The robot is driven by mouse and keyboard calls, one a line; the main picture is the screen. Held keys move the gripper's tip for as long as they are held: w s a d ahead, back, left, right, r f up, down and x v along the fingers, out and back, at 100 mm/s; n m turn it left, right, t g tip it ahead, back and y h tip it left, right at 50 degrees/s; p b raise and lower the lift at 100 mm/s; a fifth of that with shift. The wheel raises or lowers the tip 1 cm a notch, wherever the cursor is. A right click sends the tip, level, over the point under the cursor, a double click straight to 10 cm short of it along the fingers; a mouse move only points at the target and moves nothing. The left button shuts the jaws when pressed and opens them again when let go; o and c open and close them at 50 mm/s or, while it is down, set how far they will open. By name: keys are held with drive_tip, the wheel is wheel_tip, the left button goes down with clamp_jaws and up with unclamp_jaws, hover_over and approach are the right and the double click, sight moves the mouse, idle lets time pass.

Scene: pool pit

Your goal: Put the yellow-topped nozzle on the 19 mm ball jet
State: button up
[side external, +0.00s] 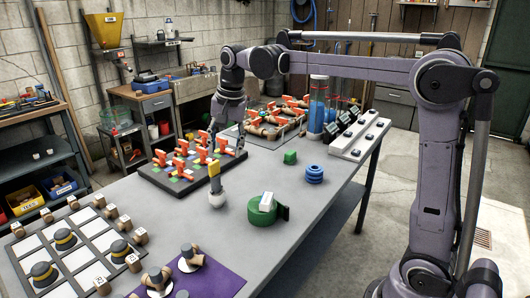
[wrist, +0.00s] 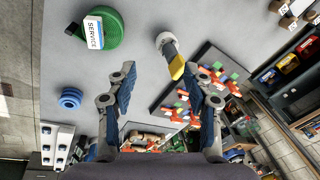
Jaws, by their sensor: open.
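The yellow-topped nozzle (side external: 214,170) stands upright on the grey table, its dark body above a pale rounded base. In the wrist view the nozzle (wrist: 176,66) lies ahead of the fingertips, nearer the right finger. My gripper (side external: 225,145) is open and empty, pointing down above the table behind the nozzle. Its spread fingers also show in the wrist view (wrist: 160,73), apart from the nozzle. Several jet-like fittings (side external: 188,259) with white flanges and tan parts sit on a purple mat (side external: 222,281) at the front. I cannot tell which is the 19 mm ball jet.
A dark board (side external: 158,181) with orange-handled pieces lies behind the nozzle. A white-panelled grid (side external: 62,282) fills the front left. Table space around the nozzle is clear.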

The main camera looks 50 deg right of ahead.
drive_tip(key=s+a+f+n+t, duration=0.1)
drive_tip(key=s+f+n, duration=0.4)
drive_tip(key=s, duration=0.5)
drive_tip(key=s+a+f+n+t, duration=0.2)
drive_tip(key=s+n, duration=0.4)
drive_tip(key=s, duration=0.3)
drive_tip(key=shift+s+a+f+n+t, duration=0.35)
drive_tip(key=shift+f+t, duration=0.55)
drive_tip(key=shift+f, duration=0.5)
